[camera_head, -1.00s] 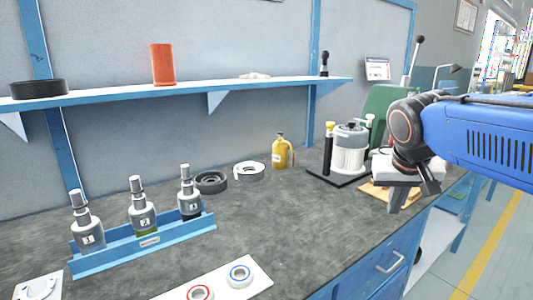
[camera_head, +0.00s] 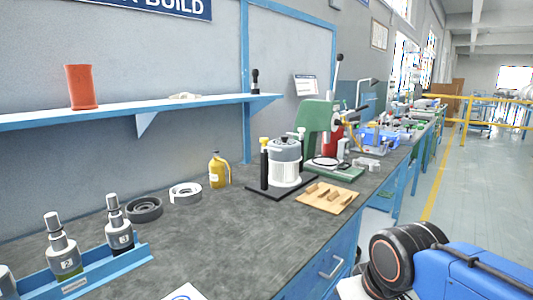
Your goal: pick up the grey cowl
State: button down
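I cannot tell for sure which part is the grey cowl. A dark grey open ring-shaped part (camera_head: 145,209) lies on the bench, left of centre. A lighter, whitish-grey ring-shaped part (camera_head: 186,193) lies just right of it. A grey cap (camera_head: 285,150) sits on top of a white ribbed cylinder (camera_head: 285,175) on a black base. My arm shows at the lower right, off the bench's front side. My gripper's fingers are out of the picture, below the frame edge, so their state is hidden.
A yellow bottle (camera_head: 219,170) stands near the wall. A blue rack (camera_head: 105,268) holds grey bottles at lower left. A wooden block (camera_head: 328,198) and a green press (camera_head: 318,125) are to the right. A shelf (camera_head: 120,112) overhangs the back. The middle bench is clear.

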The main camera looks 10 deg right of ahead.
aim_at(291, 152)
jog(key=l+u, duration=0.2)
jog(key=u, duration=0.15)
jog(key=i+l+u, duration=0.1)
jog(key=l+u, duration=0.45)
jog(key=l, duration=0.85)
jog(key=l+u, duration=0.25)
jog(key=l, duration=0.85)
jog(key=k, duration=0.05)
